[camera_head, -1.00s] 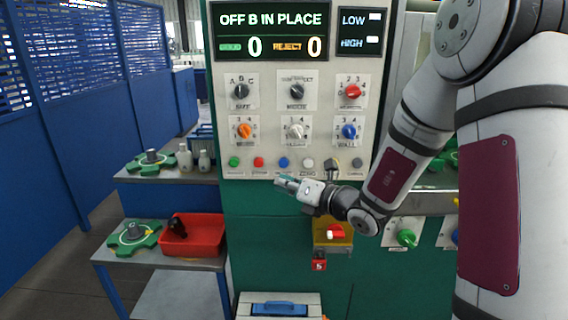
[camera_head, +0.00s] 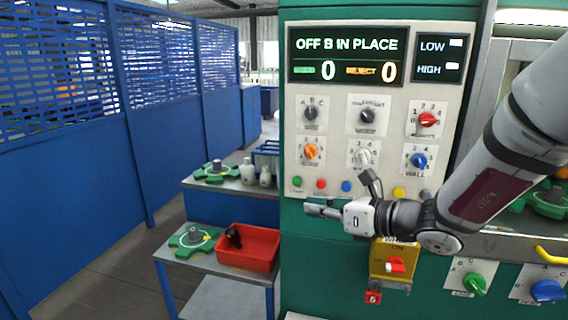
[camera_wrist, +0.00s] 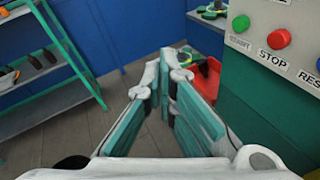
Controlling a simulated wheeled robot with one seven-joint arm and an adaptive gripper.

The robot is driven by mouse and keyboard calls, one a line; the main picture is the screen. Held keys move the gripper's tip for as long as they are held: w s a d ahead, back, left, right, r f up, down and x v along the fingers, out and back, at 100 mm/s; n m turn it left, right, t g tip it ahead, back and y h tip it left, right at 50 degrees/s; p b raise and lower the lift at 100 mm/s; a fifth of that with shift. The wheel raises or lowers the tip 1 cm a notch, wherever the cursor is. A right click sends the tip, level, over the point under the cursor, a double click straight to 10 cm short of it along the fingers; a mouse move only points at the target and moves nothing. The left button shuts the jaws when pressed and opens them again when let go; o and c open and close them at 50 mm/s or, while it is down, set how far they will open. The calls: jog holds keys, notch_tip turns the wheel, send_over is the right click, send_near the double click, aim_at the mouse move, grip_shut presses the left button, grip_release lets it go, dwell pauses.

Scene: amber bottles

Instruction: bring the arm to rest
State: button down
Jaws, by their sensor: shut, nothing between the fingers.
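My gripper (camera_head: 318,209) is in front of the machine's control panel (camera_head: 340,150), below the row of push buttons, pointing left. Its fingers are shut and empty. In the wrist view my gripper (camera_wrist: 168,62) shows its two teal-padded fingers with the tips together, over grey floor. My arm comes in from the right of the head view.
A red bin (camera_head: 262,262) with a dark bottle (camera_head: 234,237) stands on the lower shelf at left, beside a green fixture (camera_head: 193,238). White bottles (camera_head: 265,176) stand on the upper shelf. A yellow switch box (camera_head: 385,268) is below my wrist. Blue partitions (camera_head: 70,180) line the left.

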jog(key=s+a+r+n+g+h, duration=0.15)
jog(key=s+n+g, duration=0.25)
jog(key=s+n, duration=0.45)
jog(key=s+a+n+g+h, duration=0.1)
jog(key=s+a+n+g, duration=0.2)
jog(key=s+n, duration=0.55)
jog(key=s+d+r+n+t+h, duration=0.2)
jog(key=s+d+n+h, duration=0.6)
jog(key=d+n, duration=0.3)
jog(key=shift+s+d+n+h, duration=0.4)
jog(key=shift+s+d, duration=0.4)
jog(key=shift+d, duration=0.45)
jog(key=shift+r, duration=0.1)
